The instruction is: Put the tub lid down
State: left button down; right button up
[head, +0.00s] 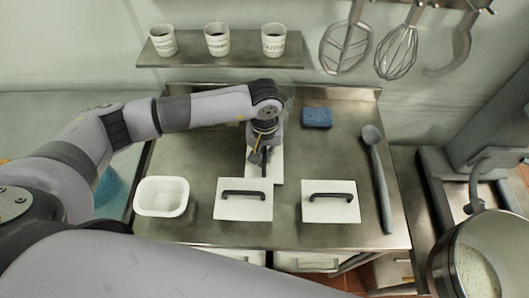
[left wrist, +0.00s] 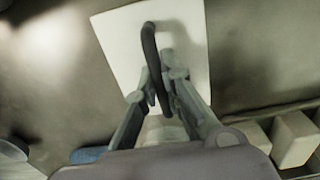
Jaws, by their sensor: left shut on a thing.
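My left gripper (head: 262,152) is shut on the dark handle of a white tub lid (head: 278,164) at the back middle of the steel counter. In the left wrist view the fingertips (left wrist: 167,80) close around the handle (left wrist: 149,45), with the flat white lid (left wrist: 112,30) beyond. I cannot tell whether the lid touches the counter. My right gripper is not in view.
A blue sponge (head: 317,117) lies right of the held lid, and a long grey spoon (head: 379,175) lies along the right side. A shelf (head: 190,52) with three cups hangs above the back. Some counter is bare left of the gripper.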

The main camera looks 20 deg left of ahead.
aim_at(265, 154)
pick_arm(q)
jog(key=shift+f, duration=0.15)
jog(key=c, duration=2.2)
grip_release()
jog(key=o, duration=0.5)
jog(key=shift+r, duration=0.2)
jog(key=shift+w+r, duration=0.1)
jog(key=shift+r, duration=0.15)
notch_tip(265, 154, up, 12)
jog(key=b, duration=0.4)
jog(key=shift+f, duration=0.25)
